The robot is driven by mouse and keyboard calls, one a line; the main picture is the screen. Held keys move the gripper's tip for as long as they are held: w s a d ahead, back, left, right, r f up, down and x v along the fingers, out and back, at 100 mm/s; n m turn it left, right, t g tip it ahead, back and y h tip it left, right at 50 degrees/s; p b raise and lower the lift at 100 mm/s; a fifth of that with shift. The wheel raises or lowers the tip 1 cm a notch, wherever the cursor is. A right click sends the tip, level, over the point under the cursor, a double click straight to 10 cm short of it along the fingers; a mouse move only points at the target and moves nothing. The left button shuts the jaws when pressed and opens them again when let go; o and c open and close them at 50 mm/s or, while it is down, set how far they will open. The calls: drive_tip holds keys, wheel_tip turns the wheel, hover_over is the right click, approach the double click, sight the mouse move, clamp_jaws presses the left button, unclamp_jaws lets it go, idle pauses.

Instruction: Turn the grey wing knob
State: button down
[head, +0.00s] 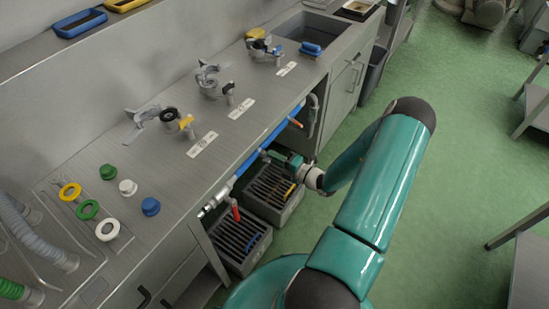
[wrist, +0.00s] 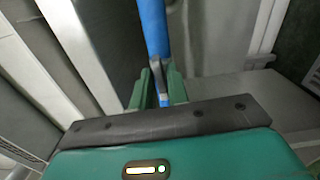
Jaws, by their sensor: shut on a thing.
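My gripper (head: 268,155) reaches from the right to the blue pipe (head: 256,149) that runs along the counter's front edge. In the wrist view my gripper (wrist: 160,78) has its two green fingers closed around a narrow grey piece, the grey wing knob (wrist: 159,84), just in front of the blue pipe (wrist: 152,28). The knob stands upright between the fingers, and its lower part is partly hidden by them. In the head view my gripper hides the knob.
A red-handled valve (head: 235,210) and an orange handle (head: 295,122) sit on the same pipe to either side. Slatted crates (head: 240,242) stand below. Clamps and coloured rings lie on the counter (head: 160,185). Green floor (head: 450,130) is open at the right.

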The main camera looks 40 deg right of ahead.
drive_tip(key=shift+m, duration=0.5)
drive_tip(key=c, duration=1.5)
unclamp_jaws()
drive_tip(key=v, duration=1.3)
drive_tip(key=shift+s+d, duration=0.15)
drive_tip(key=shift+s, duration=0.2)
